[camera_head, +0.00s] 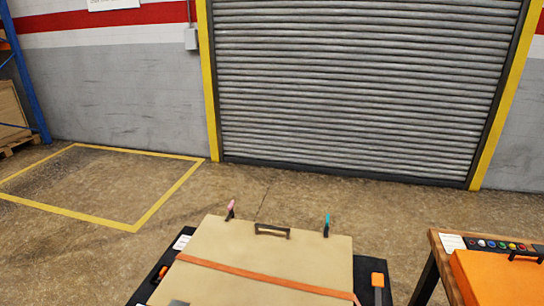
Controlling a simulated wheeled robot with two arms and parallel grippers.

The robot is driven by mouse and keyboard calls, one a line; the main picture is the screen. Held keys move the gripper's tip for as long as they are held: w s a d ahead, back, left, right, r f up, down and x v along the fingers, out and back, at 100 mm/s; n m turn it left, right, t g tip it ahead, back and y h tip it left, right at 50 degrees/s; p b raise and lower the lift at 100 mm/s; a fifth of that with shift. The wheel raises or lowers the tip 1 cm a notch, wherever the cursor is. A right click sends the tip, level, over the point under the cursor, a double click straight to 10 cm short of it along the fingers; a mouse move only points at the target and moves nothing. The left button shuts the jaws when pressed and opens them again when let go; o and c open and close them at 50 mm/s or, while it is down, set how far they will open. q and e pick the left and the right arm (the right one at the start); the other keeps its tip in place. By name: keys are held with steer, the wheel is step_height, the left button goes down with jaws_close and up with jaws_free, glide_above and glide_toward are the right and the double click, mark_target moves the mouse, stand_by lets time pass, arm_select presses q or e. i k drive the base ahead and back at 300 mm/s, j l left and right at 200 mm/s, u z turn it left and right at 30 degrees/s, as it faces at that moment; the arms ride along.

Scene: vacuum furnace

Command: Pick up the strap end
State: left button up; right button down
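An orange strap (262,278) runs slantwise across the top of a tan panel or case (270,258) at the bottom centre. The strap's left end meets the panel's left edge and its right end reaches the lower right edge near the bottom of the picture. I cannot tell which part is the loose strap end. An orange piece (378,280) sits on the black base right of the panel, and a smaller orange piece (162,273) sits on its left.
The panel has a dark handle (272,231), a pink-tipped clip (230,210) and a teal clip (326,225) at its far edge. A wooden table (435,243) with an orange case (495,277) stands at right. Floor is open toward the shutter (365,85).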

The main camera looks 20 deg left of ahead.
mark_target(162, 274)
steer(key=u, duration=1.3)
steer(key=i+u, duration=0.25)
steer(key=i+l+u, duration=0.15)
steer(key=u, duration=0.15)
steer(key=i, duration=0.1)
